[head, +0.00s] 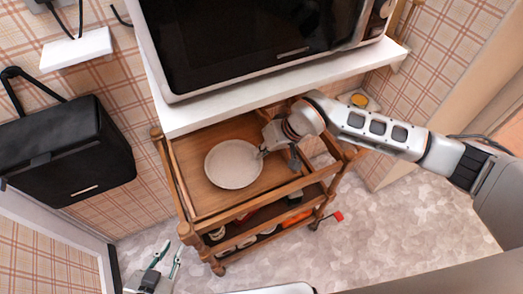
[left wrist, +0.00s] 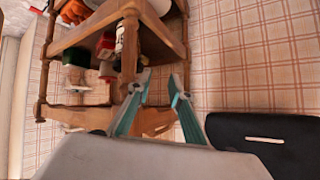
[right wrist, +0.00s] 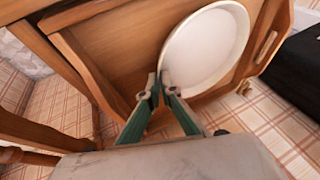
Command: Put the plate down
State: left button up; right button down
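A round white plate (head: 234,164) is over the top tray of a wooden cart (head: 185,177), inside its raised sides. I cannot tell whether its underside touches the tray floor. My right gripper (head: 263,153) is at the plate's right edge. In the right wrist view its fingertips (right wrist: 162,82) are close together with the rim of the plate (right wrist: 205,48) between them. My left gripper (head: 167,257) is low at the cart's front left, open and empty; its spread fingers also show in the left wrist view (left wrist: 159,88).
A microwave (head: 260,45) stands on a white shelf (head: 185,119) above the cart's back. The cart's lower shelf holds several small items, including an orange one (head: 297,218). A black bag (head: 65,150) hangs on the left wall. Tray floor (head: 205,140) around the plate looks clear.

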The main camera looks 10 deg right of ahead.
jog(key=shift+r, duration=0.15)
jog(key=c, duration=2.7)
grip_release()
jog(key=shift+f, duration=0.2)
jog(key=shift+c, duration=0.2)
pick_arm(q)
jog(key=shift+w+r, duration=0.1)
pick_arm(e)
jog(key=o, duration=0.5)
jog(key=shift+c, duration=0.2)
jog(key=shift+r, duration=0.1)
jog(key=shift+d+r, duration=0.1)
jog(key=shift+r, duration=0.2)
jog(key=v, duration=0.2)
jog(key=shift+d+r+p, duration=0.1)
jog(key=shift+r+p, duration=0.15)
jog(key=shift+p, duration=0.15)
pick_arm(q)
jog(key=shift+r+p, duration=0.2)
jog(key=shift+p, duration=0.2)
pick_arm(e)
jog(key=s+d, duration=0.2)
jog(key=d, duration=0.1)
jog(key=s+d, duration=0.2)
jog(key=d, duration=0.1)
jog(key=s+d, duration=0.3)
jog(key=d, duration=0.1)
